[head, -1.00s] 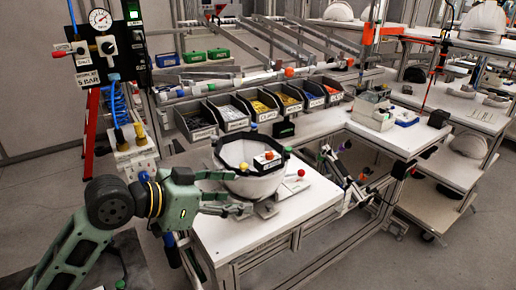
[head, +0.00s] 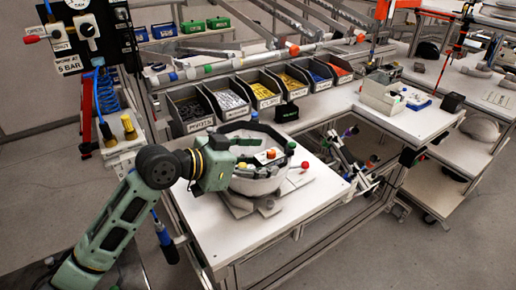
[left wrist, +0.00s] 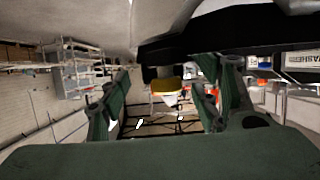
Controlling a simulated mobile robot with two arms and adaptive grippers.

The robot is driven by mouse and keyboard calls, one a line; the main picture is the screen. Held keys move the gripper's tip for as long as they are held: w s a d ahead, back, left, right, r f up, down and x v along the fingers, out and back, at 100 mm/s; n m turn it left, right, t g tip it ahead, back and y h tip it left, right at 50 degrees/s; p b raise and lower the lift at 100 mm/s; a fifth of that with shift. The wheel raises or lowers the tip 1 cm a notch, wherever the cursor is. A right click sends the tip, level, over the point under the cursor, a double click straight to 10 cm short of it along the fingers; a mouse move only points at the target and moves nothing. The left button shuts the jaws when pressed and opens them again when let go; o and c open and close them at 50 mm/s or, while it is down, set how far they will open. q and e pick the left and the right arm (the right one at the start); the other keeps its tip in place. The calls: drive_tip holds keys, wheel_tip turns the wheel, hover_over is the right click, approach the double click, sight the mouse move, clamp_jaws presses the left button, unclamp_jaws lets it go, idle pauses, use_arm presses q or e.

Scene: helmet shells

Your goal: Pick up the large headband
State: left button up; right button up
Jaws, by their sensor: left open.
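The large headband appears to be the black band (head: 254,128) around the inside rim of an upturned white helmet shell (head: 258,186) on the white table. My left gripper (head: 236,162) is at the left side of the shell, level with its rim; its fingertips are hard to make out in the head view. In the left wrist view, my left gripper (left wrist: 162,98) is open, with its green fingers apart. A black curved band (left wrist: 190,42) crosses just above the fingers there. I cannot tell whether they touch it. My right gripper is not in view.
Grey bins of small parts (head: 264,94) stand in a row behind the shell. A white box (head: 382,98) stands on the bench at the right. The front of the white table (head: 240,236) is clear.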

sight(271, 159)
use_arm(q)
drive_tip(key=p+x, duration=0.1)
drive_tip(key=x, duration=0.2)
drive_tip(key=shift+w+d+p, duration=0.2)
drive_tip(key=shift+w+p, duration=0.1)
drive_tip(key=shift+p, duration=0.1)
drive_tip(key=shift+w+d+f, duration=0.15)
drive_tip(key=shift+w+d, duration=0.05)
drive_tip(key=shift+d, duration=0.05)
drive_tip(key=shift+f, duration=0.1)
drive_tip(key=shift+c, duration=1)
drive_tip(key=c, duration=1.1)
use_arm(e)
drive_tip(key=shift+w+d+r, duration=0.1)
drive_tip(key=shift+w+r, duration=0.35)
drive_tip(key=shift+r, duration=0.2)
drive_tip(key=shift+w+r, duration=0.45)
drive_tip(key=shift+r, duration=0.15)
